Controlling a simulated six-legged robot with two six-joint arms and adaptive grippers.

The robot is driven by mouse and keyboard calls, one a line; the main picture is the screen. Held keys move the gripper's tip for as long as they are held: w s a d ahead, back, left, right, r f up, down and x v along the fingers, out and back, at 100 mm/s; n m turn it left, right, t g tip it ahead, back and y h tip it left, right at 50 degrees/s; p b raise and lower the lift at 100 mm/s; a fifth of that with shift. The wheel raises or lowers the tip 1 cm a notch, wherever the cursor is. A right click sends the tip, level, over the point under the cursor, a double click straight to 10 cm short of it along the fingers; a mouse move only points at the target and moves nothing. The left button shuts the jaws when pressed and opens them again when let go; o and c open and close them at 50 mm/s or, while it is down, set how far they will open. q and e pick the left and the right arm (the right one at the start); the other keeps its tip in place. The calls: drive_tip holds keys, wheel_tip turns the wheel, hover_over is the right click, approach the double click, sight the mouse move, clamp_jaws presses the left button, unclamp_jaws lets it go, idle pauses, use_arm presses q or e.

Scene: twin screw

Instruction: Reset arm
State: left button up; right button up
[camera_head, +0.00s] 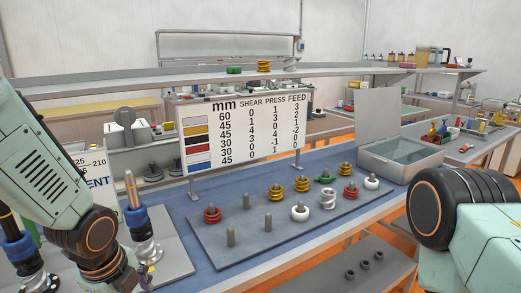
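My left arm (50,165) comes in from the left as a pale green link. It ends in a black and copper joint (97,230) at the lower left, and no gripper fingers show below it. My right arm (485,240) shows at the lower right as a pale green link with a large black ribbed joint (440,208). Its gripper is out of the picture. Neither visible arm part is seen holding anything.
A grey peg board (270,236) on the blue bench mat carries red, yellow, green and white coils and several bare pegs. A sign (245,135) stands behind it. An open grey box (399,160) is at right. Blue-collared metal fixtures (136,216) stand beside my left arm.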

use_arm(q)
drive_tip(key=s+f+n+g+b, duration=0.1)
drive_tip(key=s+f+n+b, duration=0.3)
drive_tip(key=s+f+n, duration=0.6)
drive_tip(key=s+d+f+n+g+b, duration=0.1)
drive_tip(key=s+f+n+b, duration=0.3)
drive_tip(key=s+f+n, duration=0.7)
drive_tip(key=s+f, duration=0.3)
drive_tip(key=f, duration=0.6)
drive_tip(key=shift+s+d+f+n, duration=0.25)
drive_tip(key=shift+s+f+n, duration=0.05)
drive_tip(key=shift+s, duration=0.05)
drive_tip(key=shift+s, duration=0.1)
